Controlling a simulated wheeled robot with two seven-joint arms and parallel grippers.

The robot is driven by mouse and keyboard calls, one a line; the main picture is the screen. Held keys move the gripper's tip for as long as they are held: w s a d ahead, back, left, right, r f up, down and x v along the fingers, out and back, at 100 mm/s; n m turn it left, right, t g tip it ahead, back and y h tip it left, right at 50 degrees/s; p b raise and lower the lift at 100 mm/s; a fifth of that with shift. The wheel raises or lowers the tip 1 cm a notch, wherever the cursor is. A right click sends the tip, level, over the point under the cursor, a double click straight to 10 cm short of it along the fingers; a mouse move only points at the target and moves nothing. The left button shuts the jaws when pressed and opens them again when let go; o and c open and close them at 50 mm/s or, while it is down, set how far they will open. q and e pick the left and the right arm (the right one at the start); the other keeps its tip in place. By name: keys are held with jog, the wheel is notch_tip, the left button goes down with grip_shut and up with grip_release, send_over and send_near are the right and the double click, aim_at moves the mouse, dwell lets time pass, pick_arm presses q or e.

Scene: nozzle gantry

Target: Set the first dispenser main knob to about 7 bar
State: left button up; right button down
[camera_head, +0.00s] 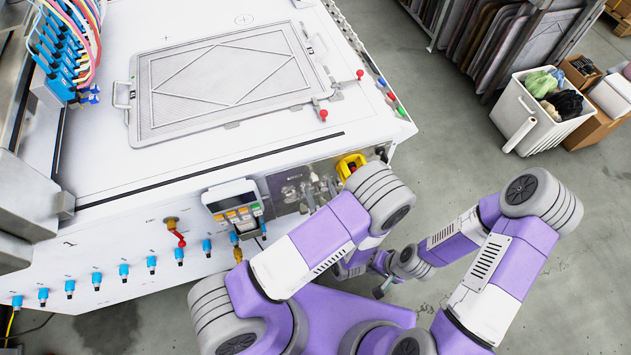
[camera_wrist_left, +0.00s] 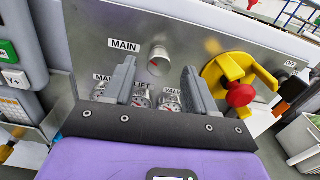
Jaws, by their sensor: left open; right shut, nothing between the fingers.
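The main knob (camera_wrist_left: 159,58) is a silver round knob with a small red mark, beside the "MAIN" label (camera_wrist_left: 124,46) on a grey panel in the left wrist view. My left gripper (camera_wrist_left: 157,75) is open, its grey fingers spread to either side just below the knob. I cannot tell whether they touch anything. The knob's pressure reading is too small to tell. In the head view the panel (camera_head: 295,190) is on the machine's front, partly behind my left arm, which hides the left fingers. My right gripper (camera_head: 380,291) is shut and empty, low and away from the panel.
Small dials (camera_wrist_left: 141,101) sit between and below the left fingers. A yellow guard (camera_wrist_left: 222,73) with a red knob (camera_wrist_left: 240,95) is close on the right. A display with buttons (camera_head: 234,206) stands left of the panel. A white bin (camera_head: 545,118) is on the floor.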

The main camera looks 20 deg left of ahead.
aim_at(316, 183)
pick_arm(q)
jog(key=shift+x, duration=1.95)
grip_shut()
